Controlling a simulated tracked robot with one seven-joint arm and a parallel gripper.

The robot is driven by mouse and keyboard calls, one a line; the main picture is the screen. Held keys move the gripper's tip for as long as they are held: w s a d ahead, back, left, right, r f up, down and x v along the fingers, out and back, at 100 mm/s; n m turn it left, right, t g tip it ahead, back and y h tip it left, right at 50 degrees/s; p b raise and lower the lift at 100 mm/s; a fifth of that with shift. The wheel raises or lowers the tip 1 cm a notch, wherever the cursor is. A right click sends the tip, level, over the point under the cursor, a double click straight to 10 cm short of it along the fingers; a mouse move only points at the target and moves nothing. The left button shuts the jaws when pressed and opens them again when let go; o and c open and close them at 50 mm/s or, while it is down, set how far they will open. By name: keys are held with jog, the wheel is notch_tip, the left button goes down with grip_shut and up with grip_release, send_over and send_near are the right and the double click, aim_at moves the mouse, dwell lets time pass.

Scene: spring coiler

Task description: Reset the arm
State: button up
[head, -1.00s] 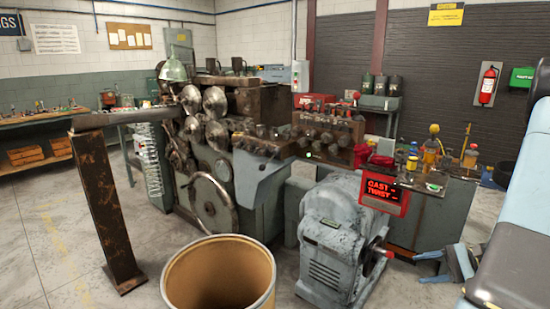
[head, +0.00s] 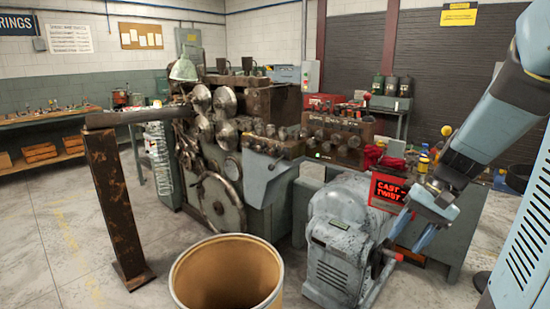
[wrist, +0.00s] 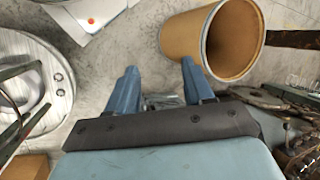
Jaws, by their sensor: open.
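My gripper (head: 412,232) is at the right of the head view, at the end of my blue arm, pointing down beside the grey motor-like machine (head: 340,240). Its blue fingers also show in the wrist view (wrist: 156,88), spread apart with nothing between them. The spring coiler (head: 225,140) stands in the middle of the head view, with rollers and a large handwheel. The red-framed "CAST TWIST" display (head: 387,190) is just left of my gripper and partly overlapped by it.
An open brown drum (head: 225,275) stands in front of the coiler; it also shows in the wrist view (wrist: 185,42). A rusty post (head: 115,205) stands at left. A workbench (head: 50,118) lines the left wall. Floor at the left front is clear.

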jog(key=s+a+r+n+t+h, duration=0.4)
jog(key=s+r, duration=0.4)
jog(key=r, duration=0.3)
jog(key=shift+s+a+r+n+t+h, duration=0.25)
jog(key=shift+a+t+h, duration=0.35)
jog(key=shift+a+t, duration=0.5)
jog(key=shift+w, duration=0.15)
